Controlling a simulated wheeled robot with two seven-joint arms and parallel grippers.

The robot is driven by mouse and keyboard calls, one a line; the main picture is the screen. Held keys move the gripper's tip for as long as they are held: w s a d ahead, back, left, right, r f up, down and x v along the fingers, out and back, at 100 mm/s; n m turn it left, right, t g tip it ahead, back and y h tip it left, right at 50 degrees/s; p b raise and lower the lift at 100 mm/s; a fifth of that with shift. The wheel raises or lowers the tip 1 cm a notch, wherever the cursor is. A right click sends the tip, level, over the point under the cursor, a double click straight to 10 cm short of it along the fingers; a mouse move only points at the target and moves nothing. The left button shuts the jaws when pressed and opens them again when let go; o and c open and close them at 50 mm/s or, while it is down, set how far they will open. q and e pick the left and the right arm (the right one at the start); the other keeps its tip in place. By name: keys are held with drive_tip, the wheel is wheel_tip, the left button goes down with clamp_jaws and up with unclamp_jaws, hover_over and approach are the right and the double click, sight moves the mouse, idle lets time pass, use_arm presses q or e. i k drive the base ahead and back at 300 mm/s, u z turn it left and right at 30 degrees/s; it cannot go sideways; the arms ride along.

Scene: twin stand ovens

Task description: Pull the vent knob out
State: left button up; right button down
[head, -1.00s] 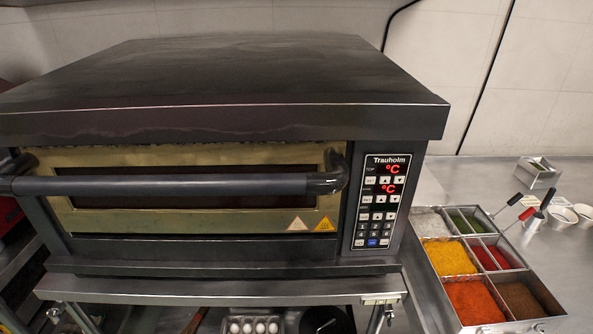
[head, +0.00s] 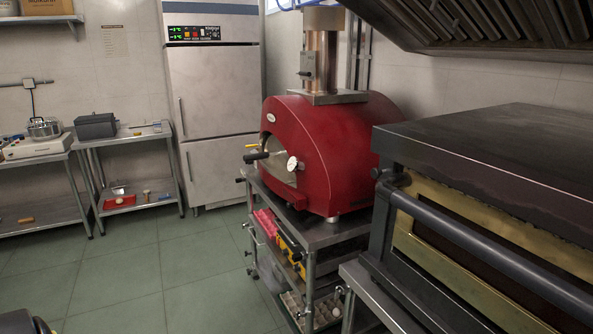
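No part that I can surely name as the vent knob shows. The red domed oven (head: 335,140) stands on a metal stand in the middle of the head view. Its metal flue (head: 322,60) rises from the top and carries a small grey fitting (head: 307,64). A dark handle (head: 255,157) sticks out at its mouth, beside a round white dial (head: 292,163). The dark deck oven (head: 490,150) is at the right, with its long bar handle (head: 470,236) across a brass-coloured door. Its control panel is out of view. Neither gripper is in view.
A tall steel fridge (head: 212,100) stands behind, left of the red oven. Steel tables with a pot (head: 44,128) and a dark box (head: 95,126) line the left wall. A vent hood (head: 480,25) hangs at upper right. The green floor (head: 150,270) is clear at centre left.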

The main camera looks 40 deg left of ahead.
sight(376, 173)
drive_tip(key=u, duration=2.25)
drive_tip(key=i, duration=3.25)
drive_tip(key=z, duration=3.2)
